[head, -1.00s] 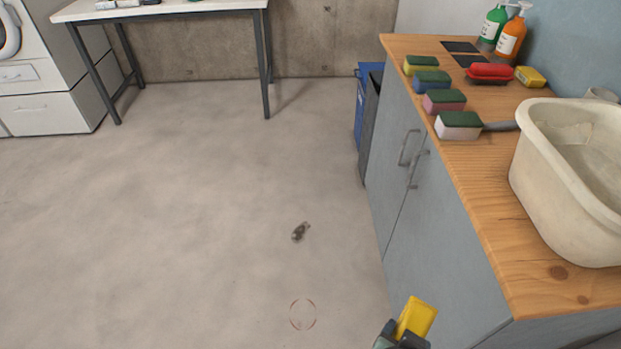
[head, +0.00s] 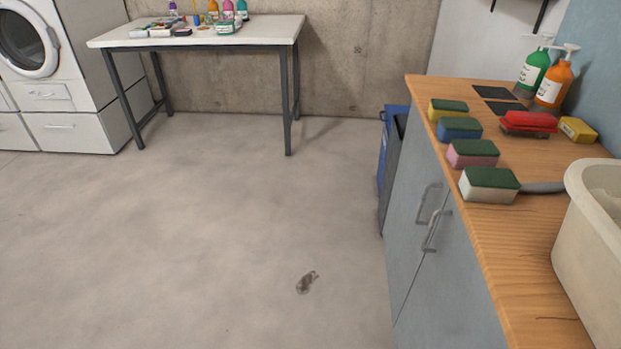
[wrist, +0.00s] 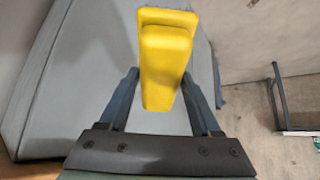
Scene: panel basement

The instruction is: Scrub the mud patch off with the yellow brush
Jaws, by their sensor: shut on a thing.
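The yellow brush (wrist: 165,60) is in my gripper (wrist: 163,90), its yellow block between the two dark fingers in the wrist view. Its bristles cannot be made out. Neither the gripper nor the brush shows in the head view. A small grey-brown patch (head: 307,282), which looks like the mud patch, lies on the concrete floor left of the grey cabinet. In the wrist view I cannot make out the patch.
The grey cabinet (head: 448,270) with a wooden top bounds the right side. On it are several sponges, soap bottles and a cream basin (head: 590,240). A blue bin (head: 384,150) stands beyond it. A white table (head: 200,33) stands at the back. The floor at left is clear.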

